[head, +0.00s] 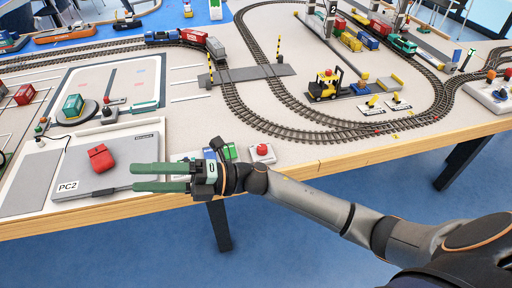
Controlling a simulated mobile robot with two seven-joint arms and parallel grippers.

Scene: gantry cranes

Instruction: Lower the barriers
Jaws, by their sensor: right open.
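Two yellow-and-black striped barriers stand upright at the level crossing, the left barrier (210,68) and the right barrier (279,49). The grey crossing plate (255,72) lies across the track between them. My right gripper (134,178) has green fingers pointing left, held apart with nothing between them. It is over the front table edge, beside the grey PC2 panel (120,150) and well in front of the barriers. A red button on a white box (262,151) stands near the front edge, to the right of the gripper. My left gripper is not in view.
A red object (101,157) lies on the PC2 panel. Blue and green blocks (230,151) are just behind my right wrist. A train (162,37) stands on the track at the back.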

